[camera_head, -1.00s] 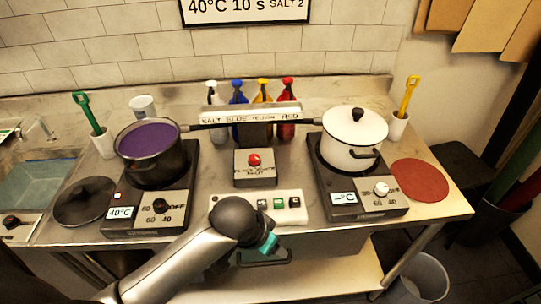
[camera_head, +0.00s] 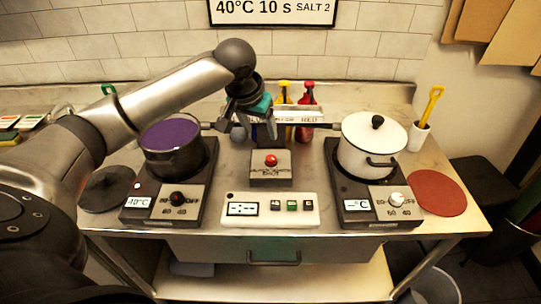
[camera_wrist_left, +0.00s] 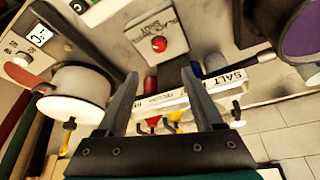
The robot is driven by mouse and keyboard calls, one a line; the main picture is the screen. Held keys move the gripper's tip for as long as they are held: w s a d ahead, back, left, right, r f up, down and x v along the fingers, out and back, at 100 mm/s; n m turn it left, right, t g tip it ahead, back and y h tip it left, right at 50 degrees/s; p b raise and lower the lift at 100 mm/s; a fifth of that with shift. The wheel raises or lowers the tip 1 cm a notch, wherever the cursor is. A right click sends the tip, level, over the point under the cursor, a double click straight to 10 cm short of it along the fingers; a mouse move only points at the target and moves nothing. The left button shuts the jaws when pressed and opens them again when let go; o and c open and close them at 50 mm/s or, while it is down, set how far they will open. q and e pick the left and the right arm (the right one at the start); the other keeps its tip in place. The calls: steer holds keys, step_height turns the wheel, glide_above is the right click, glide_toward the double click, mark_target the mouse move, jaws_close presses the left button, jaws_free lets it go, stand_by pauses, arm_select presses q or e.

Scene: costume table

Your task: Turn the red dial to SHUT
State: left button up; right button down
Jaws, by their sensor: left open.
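The red dial (camera_head: 271,160) is a small red knob on a grey box (camera_head: 270,181) at the middle of the table. Lettering on the box is too small to read surely. The dial also shows in the left wrist view (camera_wrist_left: 159,44), beyond the fingertips. My left gripper (camera_head: 256,133) is open and empty. It hangs pointing down, behind and above the dial, in front of the bottle rack, apart from the dial. My right gripper is not in view.
A dark pot with purple liquid (camera_head: 172,134) stands on the left hotplate, a white lidded pot (camera_head: 371,146) on the right one. Behind the box are a labelled rack (camera_head: 312,117) and coloured bottles (camera_head: 306,97). A white button panel (camera_head: 270,220) lies in front.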

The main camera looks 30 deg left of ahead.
mark_target(270, 158)
arm_select(q)
steer(key=b+x, duration=0.2)
steer(key=x, duration=1.3)
jaws_close()
